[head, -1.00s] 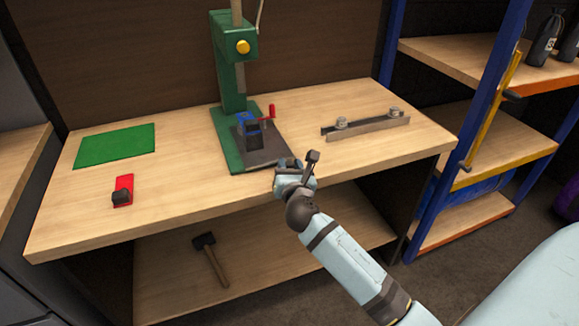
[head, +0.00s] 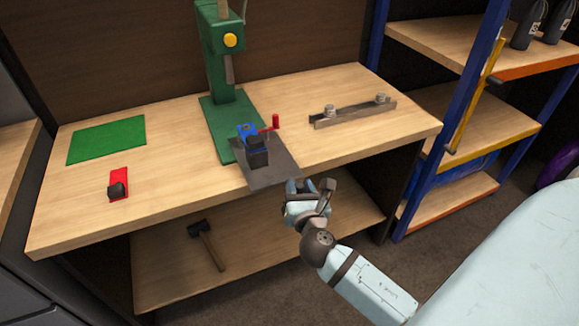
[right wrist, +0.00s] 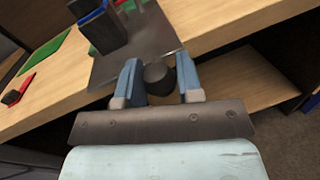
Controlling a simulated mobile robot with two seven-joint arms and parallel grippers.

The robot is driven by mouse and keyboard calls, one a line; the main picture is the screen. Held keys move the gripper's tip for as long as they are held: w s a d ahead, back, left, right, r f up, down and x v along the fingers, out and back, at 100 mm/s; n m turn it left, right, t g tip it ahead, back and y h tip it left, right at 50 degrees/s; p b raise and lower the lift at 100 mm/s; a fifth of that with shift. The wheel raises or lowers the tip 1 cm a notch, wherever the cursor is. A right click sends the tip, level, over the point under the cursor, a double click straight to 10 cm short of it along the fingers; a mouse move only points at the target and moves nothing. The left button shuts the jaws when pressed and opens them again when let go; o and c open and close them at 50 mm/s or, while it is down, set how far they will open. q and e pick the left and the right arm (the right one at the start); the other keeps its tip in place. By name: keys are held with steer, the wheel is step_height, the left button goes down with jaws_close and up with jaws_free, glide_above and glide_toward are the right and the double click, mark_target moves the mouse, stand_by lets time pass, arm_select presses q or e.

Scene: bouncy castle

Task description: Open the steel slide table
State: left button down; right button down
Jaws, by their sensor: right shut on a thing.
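The steel slide table (head: 278,172) is a dark grey plate at the foot of the green press (head: 218,120). It sticks out over the front edge of the workbench, and a blue and black vise (head: 254,150) with a red handle (head: 275,122) stands on it. My right gripper (head: 306,190) is at the plate's front end. In the right wrist view its blue fingers are shut on a dark round knob (right wrist: 158,78) at the front of the slide table (right wrist: 145,42). My left gripper is not in view.
A green mat (head: 106,140) and a red block with a black knob (head: 118,183) lie on the bench's left side. A metal bar with two round knobs (head: 352,112) lies on the right. A mallet (head: 207,245) rests on the lower shelf. A blue-framed rack (head: 440,120) stands at right.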

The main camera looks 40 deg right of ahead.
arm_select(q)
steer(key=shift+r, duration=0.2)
arm_select(e)
steer(key=shift+d+v, duration=0.2)
steer(key=shift+v, duration=0.8)
steer(key=shift+d+v, duration=0.2)
steer(key=shift+v, duration=0.8)
steer(key=shift+s, duration=0.2)
steer(key=c, duration=0.8)
jaws_free()
